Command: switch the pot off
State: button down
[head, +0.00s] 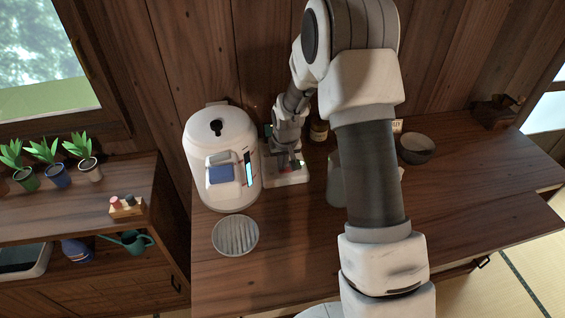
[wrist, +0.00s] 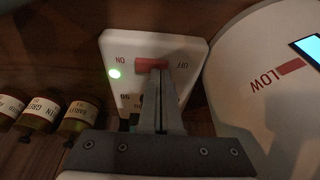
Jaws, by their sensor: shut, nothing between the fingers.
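The white pot (head: 222,135) stands on the wooden counter, its front panel and lit blue strip visible. In the wrist view the pot (wrist: 262,110) fills the right side, with a red "LOW" mark. Beside it is a white switch box (head: 292,178). In the wrist view the switch box (wrist: 190,50) has a red switch (wrist: 147,64) between upside-down "ON" on the left and "OFF" on the right.
Labelled jars (wrist: 78,116) stand left of the switch box in the wrist view. A round ribbed plate (head: 236,235) lies before the pot. A dark bowl (head: 416,148) is at the right. A lower shelf with potted plants (head: 83,157) is at the left.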

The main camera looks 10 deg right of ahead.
jog(key=shift+f, duration=0.1)
dwell(0.3)
jog(key=shift+d, duration=0.75)
jog(key=shift+r, duration=0.2)
jog(key=shift+r+p, duration=0.4)
jog(key=shift+r, duration=0.1)
jog(key=w+d+p+v, duration=0.1)
jog(key=d+v, duration=0.1)
jog(key=v, duration=1)
jog(key=shift+d+r+p, duration=0.25)
jog(key=shift+r+p, duration=0.1)
jog(key=shift+r, duration=0.05)
jog(key=shift+s, duration=0.15)
